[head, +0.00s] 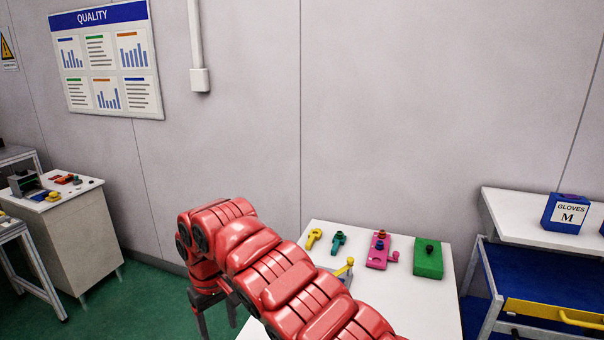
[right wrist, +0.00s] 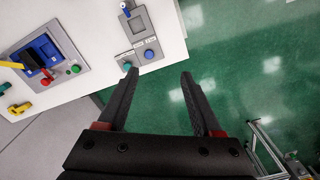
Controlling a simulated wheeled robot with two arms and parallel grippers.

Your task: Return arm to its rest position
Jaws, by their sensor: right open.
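My red right arm (head: 285,270) reaches from the bottom right of the head view across the white table's left part. Its right gripper (head: 215,315) hangs down beyond the table's left edge, partly hidden by the arm. In the right wrist view the right gripper (right wrist: 158,75) has its two dark fingers wide apart with nothing between them. Beneath them are the table edge and the green floor. My left gripper is not in view.
The white table (head: 440,305) holds a yellow piece (head: 313,238), a teal piece (head: 338,243), a pink block (head: 377,255) and a green block (head: 428,260). In the wrist view a grey button panel (right wrist: 135,35) sits near the table edge. A blue gloves box (head: 563,213) stands on the right bench.

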